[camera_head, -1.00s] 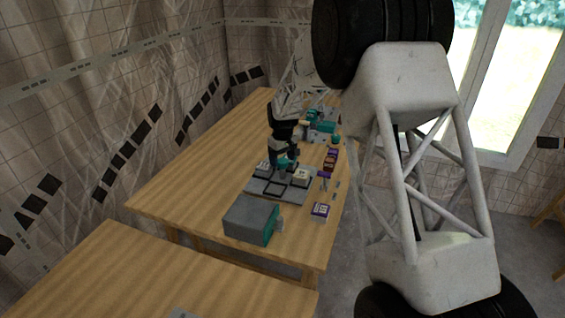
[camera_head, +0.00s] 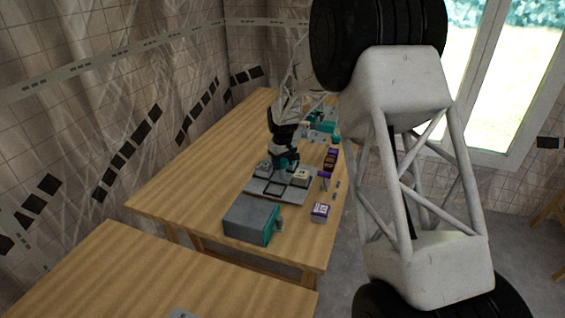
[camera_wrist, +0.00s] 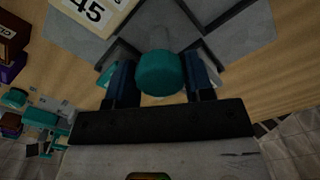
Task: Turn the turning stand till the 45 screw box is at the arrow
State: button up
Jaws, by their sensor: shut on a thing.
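The turning stand (camera_head: 262,186) is a grey plate with dark-edged compartments on the wooden table. A teal knob (camera_wrist: 160,72) rises from its middle. My gripper (camera_wrist: 158,82) is shut on this knob, one dark blue finger on each side. In the head view my gripper (camera_head: 286,163) stands upright over the stand. The 45 screw box (camera_wrist: 92,10), cream with a black "45", is cut off at the top left of the wrist view. It seems to be the right-hand cream box (camera_head: 302,177) in the head view, where its number is unreadable. I cannot make out the arrow clearly.
A grey and teal block (camera_head: 250,220) stands in front of the stand. A white-labelled purple box (camera_head: 319,212) and dark purple boxes (camera_head: 331,156) lie along the right table edge. Teal items (camera_head: 322,127) lie farther back. The table's left side is clear.

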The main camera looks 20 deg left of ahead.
jog(key=shift+m, duration=6.5)
jog(key=shift+r+m, duration=0.1)
jog(key=shift+m, duration=2.2)
jog(key=o, duration=1.3)
